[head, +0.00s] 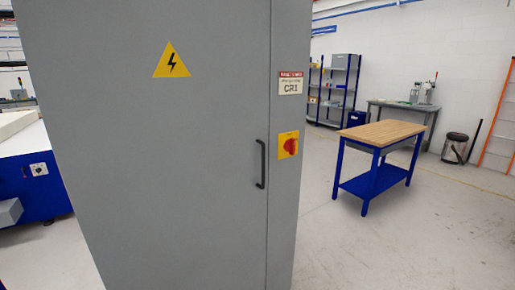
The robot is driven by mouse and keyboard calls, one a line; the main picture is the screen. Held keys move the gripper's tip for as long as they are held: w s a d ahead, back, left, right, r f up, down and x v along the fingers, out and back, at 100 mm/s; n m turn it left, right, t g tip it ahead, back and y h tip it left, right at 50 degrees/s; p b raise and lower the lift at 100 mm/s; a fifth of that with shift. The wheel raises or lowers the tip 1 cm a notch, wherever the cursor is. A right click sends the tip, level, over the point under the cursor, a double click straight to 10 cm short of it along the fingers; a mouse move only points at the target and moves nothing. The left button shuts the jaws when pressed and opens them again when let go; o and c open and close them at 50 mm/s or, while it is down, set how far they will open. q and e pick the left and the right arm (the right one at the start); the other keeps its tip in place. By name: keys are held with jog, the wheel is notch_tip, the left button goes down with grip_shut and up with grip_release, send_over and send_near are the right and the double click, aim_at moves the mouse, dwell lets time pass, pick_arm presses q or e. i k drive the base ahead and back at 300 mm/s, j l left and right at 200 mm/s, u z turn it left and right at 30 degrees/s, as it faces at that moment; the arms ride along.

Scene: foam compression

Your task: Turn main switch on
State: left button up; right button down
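A tall grey electrical cabinet (150,160) stands close in front of me and fills the left and middle of the head view. The main switch (290,146) is a red rotary knob on a yellow plate, on the narrow panel at the cabinet's right side. The knob's exact angle is too small to tell. Neither my left nor my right gripper shows in the head view.
A black door handle (261,164) sticks out left of the switch. A blue workbench with wooden top (380,133) stands at the right, with shelves (334,90) behind. A blue-and-white machine (35,185) is at the left. Open floor (400,245) lies right of the cabinet.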

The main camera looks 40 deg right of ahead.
aim_at(290, 144)
jog(key=z, duration=1.55)
